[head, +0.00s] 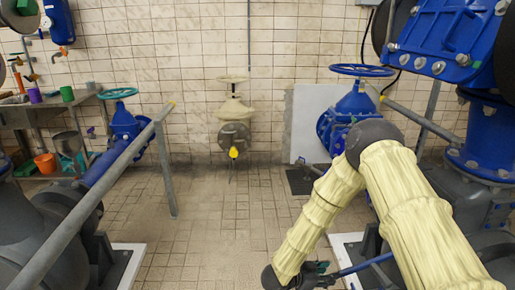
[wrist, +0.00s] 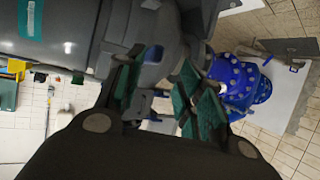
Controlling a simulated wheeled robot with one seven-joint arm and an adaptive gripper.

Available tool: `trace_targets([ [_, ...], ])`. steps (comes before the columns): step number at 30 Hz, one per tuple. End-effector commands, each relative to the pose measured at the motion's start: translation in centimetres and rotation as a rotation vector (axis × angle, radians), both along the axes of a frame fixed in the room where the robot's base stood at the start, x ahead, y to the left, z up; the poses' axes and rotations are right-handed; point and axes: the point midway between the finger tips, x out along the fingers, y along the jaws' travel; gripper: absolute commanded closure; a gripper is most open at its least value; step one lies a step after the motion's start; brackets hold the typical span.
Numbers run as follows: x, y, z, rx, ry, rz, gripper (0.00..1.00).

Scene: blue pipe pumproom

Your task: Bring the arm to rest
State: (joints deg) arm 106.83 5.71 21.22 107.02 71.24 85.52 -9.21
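My arm in cream sleeves is raised at the right of the head view, bent at a dark elbow, with its forearm running down and left. My gripper (head: 318,272) is low in the head view, partly cut off by the bottom edge. In the wrist view my gripper (wrist: 160,92) shows two dark fingers with green pads, spread apart. I see nothing held between them. Grey machinery lies close behind the fingers in that view; I cannot tell whether they touch it.
A blue valve (head: 354,108) stands behind my arm, and a large blue pump body (head: 445,40) is at right. A grey railing (head: 110,185) and blue pipe (head: 105,165) are at left. A bench (head: 50,102) stands at far left. The tiled floor (head: 225,225) is clear in the middle.

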Motion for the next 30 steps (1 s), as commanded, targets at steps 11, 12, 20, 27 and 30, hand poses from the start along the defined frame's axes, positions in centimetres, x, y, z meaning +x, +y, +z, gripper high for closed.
trace_targets([
  [11,-9.7,1.7,-10.3,0.232,0.281,0.525,0.62],
  [12,-11.4,2.0,-11.2,0.265,0.325,0.575,0.62],
  [20,-24.5,3.6,-14.6,0.484,0.642,0.839,0.62],
  [27,-33.4,4.0,-14.4,0.621,0.847,0.958,0.62],
  [30,-36.4,4.0,-14.0,0.665,0.917,0.990,0.62],
])
